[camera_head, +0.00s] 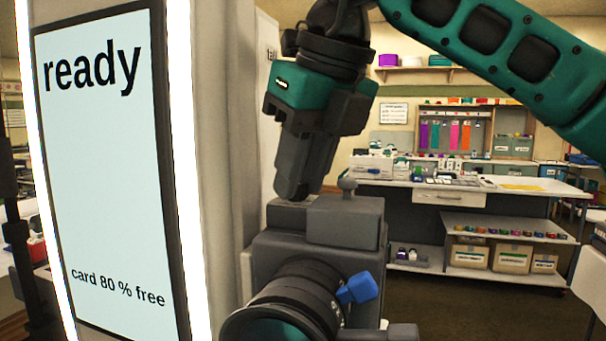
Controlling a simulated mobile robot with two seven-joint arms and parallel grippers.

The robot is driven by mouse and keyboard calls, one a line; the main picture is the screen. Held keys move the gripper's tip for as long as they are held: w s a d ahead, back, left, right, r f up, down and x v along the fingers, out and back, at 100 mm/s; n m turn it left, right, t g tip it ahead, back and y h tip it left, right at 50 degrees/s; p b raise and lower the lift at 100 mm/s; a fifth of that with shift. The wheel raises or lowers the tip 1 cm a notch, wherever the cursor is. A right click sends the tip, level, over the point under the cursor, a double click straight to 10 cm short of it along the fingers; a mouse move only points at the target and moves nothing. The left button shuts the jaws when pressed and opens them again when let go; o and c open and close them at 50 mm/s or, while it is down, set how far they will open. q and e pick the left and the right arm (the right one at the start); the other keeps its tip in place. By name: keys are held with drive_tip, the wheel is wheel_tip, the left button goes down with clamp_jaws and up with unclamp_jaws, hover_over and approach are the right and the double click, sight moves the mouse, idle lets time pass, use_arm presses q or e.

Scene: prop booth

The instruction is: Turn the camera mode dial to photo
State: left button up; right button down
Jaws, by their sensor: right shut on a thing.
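The camera is a grey body (345,222) with a large dark lens (290,305) facing the lower left. A blue lever (360,288) sticks out at the lens's right side. My left gripper is not in view.
A tall booth panel (215,150) with a lit screen (105,180) reading "ready" and "card 80 % free" stands close on the left. A workbench (480,186) with shelves and boxes is at the back right. Open floor (450,310) lies right of the camera.

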drive_tip(key=shift+m, duration=0.5)
drive_tip(key=c, duration=0.9)
unclamp_jaws()
drive_tip(key=shift+r, duration=0.1)
drive_tip(key=p+v, duration=0.1)
drive_tip(key=v, duration=1.1)
drive_tip(key=shift+s+r, duration=0.35)
drive_tip(key=shift+a, duration=0.1)
